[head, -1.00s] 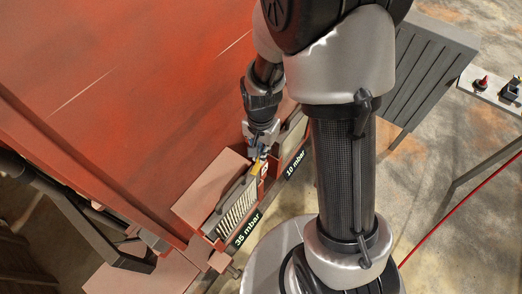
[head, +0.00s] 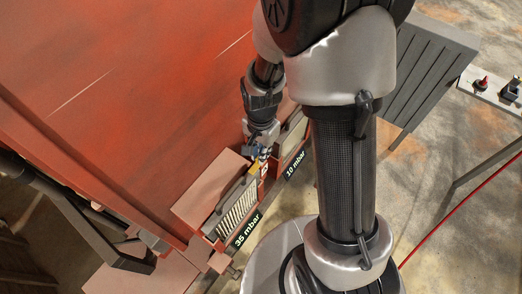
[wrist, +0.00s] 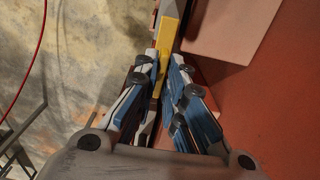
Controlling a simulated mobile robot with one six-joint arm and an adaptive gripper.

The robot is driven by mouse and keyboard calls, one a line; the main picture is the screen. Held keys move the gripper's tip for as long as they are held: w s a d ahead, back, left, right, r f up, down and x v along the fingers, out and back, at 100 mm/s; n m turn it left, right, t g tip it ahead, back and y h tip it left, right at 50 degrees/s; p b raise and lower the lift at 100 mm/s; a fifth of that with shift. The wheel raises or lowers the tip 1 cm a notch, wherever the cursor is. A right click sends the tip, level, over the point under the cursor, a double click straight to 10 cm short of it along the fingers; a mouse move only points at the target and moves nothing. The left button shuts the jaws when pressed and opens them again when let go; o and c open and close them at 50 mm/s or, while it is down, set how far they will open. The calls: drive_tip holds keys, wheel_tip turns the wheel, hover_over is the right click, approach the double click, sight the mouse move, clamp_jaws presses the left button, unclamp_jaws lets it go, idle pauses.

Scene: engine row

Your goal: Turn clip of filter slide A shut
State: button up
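A yellow clip (wrist: 166,40) shows in the wrist view, its near end between my fingertips. In the head view it is a small yellow piece (head: 264,153) at the inner end of the filter slide marked 35 mbar (head: 236,206). My gripper (wrist: 162,72) has its blue-padded fingers close on both sides of the clip, with little gap visible. In the head view my gripper (head: 259,152) is low between the two slides. The slide marked 10 mbar (head: 290,139) lies just beyond it. The clip's base is partly hidden by my fingers.
A large red housing (head: 130,90) fills the left. A pinkish flat block (head: 208,185) sits beside the 35 mbar slide. A grey ribbed box (head: 425,75) and a table with a red knob (head: 482,82) stand at right. Open floor lies at right.

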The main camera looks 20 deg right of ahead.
drive_tip(key=o, duration=0.3)
drive_tip(key=shift+o, duration=0.2)
wheel_tip(320, 180, up, 12)
idle(0.5)
idle(0.4)
drive_tip(key=s+r+n+t+b, duration=0.2)
drive_tip(key=s+n+b, duration=0.2)
drive_tip(key=s, duration=0.3)
drive_tip(key=s+r+n+t+b, duration=0.2)
drive_tip(key=s+n+b, duration=0.2)
drive_tip(key=s+n, duration=0.3)
drive_tip(key=shift+s+r+t, duration=0.3)
drive_tip(key=shift+s, duration=0.35)
